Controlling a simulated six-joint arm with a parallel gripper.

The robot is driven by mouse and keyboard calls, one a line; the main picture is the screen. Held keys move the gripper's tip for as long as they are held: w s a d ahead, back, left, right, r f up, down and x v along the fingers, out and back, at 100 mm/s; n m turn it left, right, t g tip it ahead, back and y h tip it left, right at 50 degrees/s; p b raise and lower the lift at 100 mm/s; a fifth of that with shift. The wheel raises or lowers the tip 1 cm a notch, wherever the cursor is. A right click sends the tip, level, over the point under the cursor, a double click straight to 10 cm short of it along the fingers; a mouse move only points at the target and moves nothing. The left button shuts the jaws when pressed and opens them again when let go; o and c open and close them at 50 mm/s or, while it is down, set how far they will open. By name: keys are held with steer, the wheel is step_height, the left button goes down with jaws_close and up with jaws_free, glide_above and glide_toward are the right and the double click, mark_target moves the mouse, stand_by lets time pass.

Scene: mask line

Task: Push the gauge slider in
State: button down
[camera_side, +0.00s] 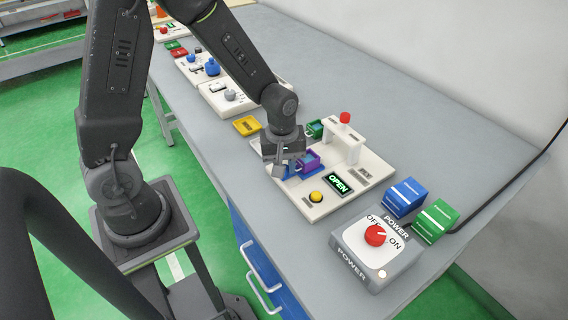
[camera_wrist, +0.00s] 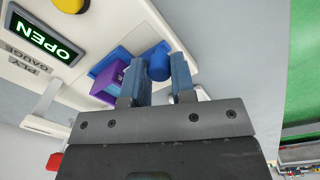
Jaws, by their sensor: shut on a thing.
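The gauge station is a white board (camera_side: 316,211) with a lit green "OPEN" display (camera_side: 339,184), and a "PLY GAUGE" label shows in the wrist view. Its slider is blue (camera_side: 292,172) with a purple open box (camera_side: 309,161) on it. The wrist view shows the purple box (camera_wrist: 108,80) and the slider's round blue knob (camera_wrist: 158,60) at the board's edge. My gripper (camera_side: 281,168) is at the slider's near left end, its fingers shut on the knob, one on either side in the wrist view (camera_wrist: 160,78). Part of the slider is hidden behind the gripper.
A white arch (camera_side: 345,141) with a red knob (camera_side: 345,117) stands behind the purple box. A yellow button (camera_side: 315,196) is at the board's front. A green box (camera_side: 315,128) and yellow tray (camera_side: 247,125) lie behind. A power switch box (camera_side: 375,248) stands at right.

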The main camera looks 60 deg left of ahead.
mark_target(310, 154)
steer(key=w, duration=0.7)
steer(key=shift+w, duration=0.4)
steer(key=c, duration=1)
jaws_free()
steer(key=shift+o, duration=0.2)
steer(key=shift+r, duration=0.1)
step_height(310, 154, up, 14)
steer(key=shift+s+a, duration=0.15)
steer(key=shift+s, duration=0.15)
steer(key=shift+f, duration=0.2)
